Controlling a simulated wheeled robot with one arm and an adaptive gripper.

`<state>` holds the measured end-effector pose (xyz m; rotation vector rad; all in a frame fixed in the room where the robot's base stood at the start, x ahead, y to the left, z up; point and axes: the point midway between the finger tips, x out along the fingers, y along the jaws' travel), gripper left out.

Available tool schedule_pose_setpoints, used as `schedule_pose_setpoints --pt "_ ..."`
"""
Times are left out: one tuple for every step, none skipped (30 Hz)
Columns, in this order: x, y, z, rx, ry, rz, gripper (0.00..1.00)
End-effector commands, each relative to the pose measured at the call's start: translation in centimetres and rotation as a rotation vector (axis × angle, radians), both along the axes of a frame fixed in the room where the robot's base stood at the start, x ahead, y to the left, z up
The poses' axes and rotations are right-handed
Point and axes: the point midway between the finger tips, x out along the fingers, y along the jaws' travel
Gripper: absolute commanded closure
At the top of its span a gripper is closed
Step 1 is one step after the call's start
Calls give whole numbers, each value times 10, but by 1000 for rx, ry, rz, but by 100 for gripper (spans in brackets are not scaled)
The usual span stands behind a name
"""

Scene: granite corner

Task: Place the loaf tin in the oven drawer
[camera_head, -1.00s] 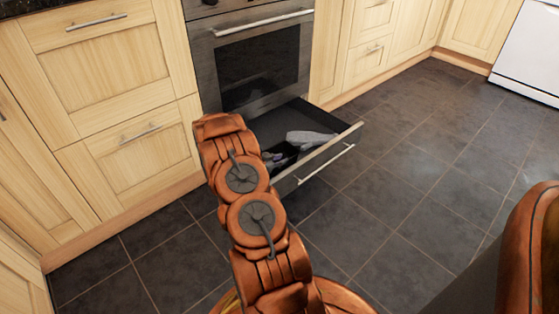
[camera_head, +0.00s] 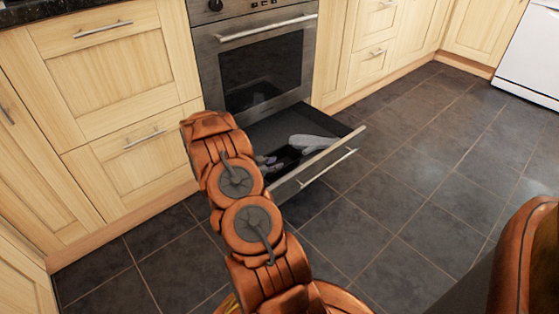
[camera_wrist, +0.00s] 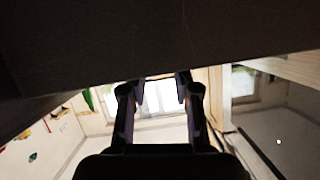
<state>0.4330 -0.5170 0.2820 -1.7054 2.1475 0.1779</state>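The oven drawer (camera_head: 338,149) is pulled out below the oven, in the head view. A small dark thing (camera_head: 290,155) in it may be the loaf tin, but it is too small and partly covered to be sure. Purple-grey finger parts of my gripper (camera_head: 267,162) show just left of it, over the drawer's left part; my arm hides the rest. In the wrist view, the two fingers of my gripper (camera_wrist: 160,80) stand apart with the room showing between them. A large dark surface (camera_wrist: 160,40) fills the top of that view; I cannot tell what it is.
A grey oblong item (camera_head: 311,142) lies in the drawer's back right part. The oven (camera_head: 262,70) stands above, with wooden cupboards (camera_head: 125,100) to its left. The tiled floor (camera_head: 410,165) right of the drawer is clear.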

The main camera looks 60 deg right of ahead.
Motion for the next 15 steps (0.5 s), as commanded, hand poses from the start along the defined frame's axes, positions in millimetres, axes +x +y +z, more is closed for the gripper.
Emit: schedule_pose_setpoints --pt "2 8 6 1 2 3 69" --pt "3 12 8 0 2 3 69" --pt "4 17 10 0 1 2 69" --pt "5 21 12 0 1 1 69" --pt "6 25 13 0 1 1 69" --pt "7 30 15 -1 0 2 69" --pt "8 33 17 0 0 2 69" --pt "9 37 18 0 0 2 69" --pt "9 41 20 0 0 2 69" --pt "10 45 21 1 0 2 69" --pt "10 48 22 1 0 1 69" --pt "11 51 23 1 -1 1 69" --pt "12 54 24 1 -1 2 69" --pt "13 56 25 1 -1 2 69" --pt "13 58 25 1 -1 2 69"
